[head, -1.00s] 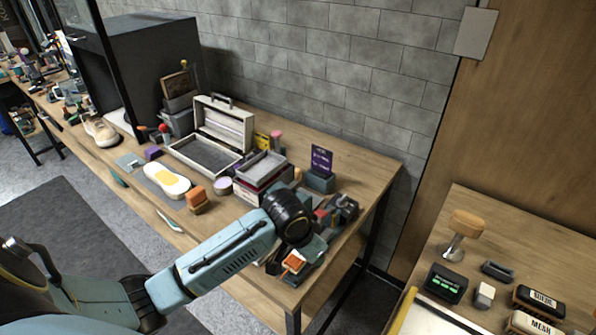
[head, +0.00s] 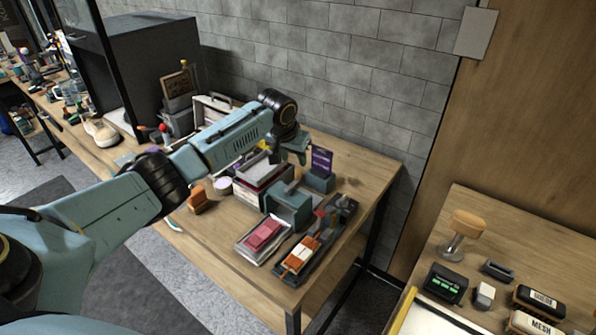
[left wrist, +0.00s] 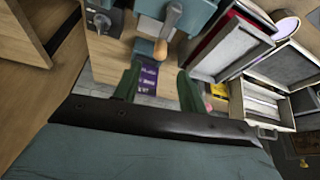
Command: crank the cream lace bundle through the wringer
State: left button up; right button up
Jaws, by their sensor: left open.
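The grey-green box that looks like the wringer (head: 290,207) stands near the right end of the workbench. In the left wrist view it shows at the top (left wrist: 192,14), with a grey crank arm and a wooden knob (left wrist: 160,50). I cannot clearly make out the cream lace bundle; a small cream piece (head: 303,252) lies on an orange-ended holder in front of the box. My left gripper (head: 292,152) is above and behind the box, open and empty. Its two fingers (left wrist: 158,88) point toward the bench, with the knob just beyond them. My right gripper is not in view.
A purple card on a stand (head: 321,158) is close by the left gripper. Stacked trays (head: 253,178) stand left of the box. A tray with a pink block (head: 263,235) lies in front. A second table (head: 500,235) is at right.

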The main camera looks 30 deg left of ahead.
aim_at(297, 170)
pick_arm(q)
jog(key=b+x, duration=0.1)
jog(key=x, duration=0.7)
jog(key=shift+c, duration=0.3)
grip_shut()
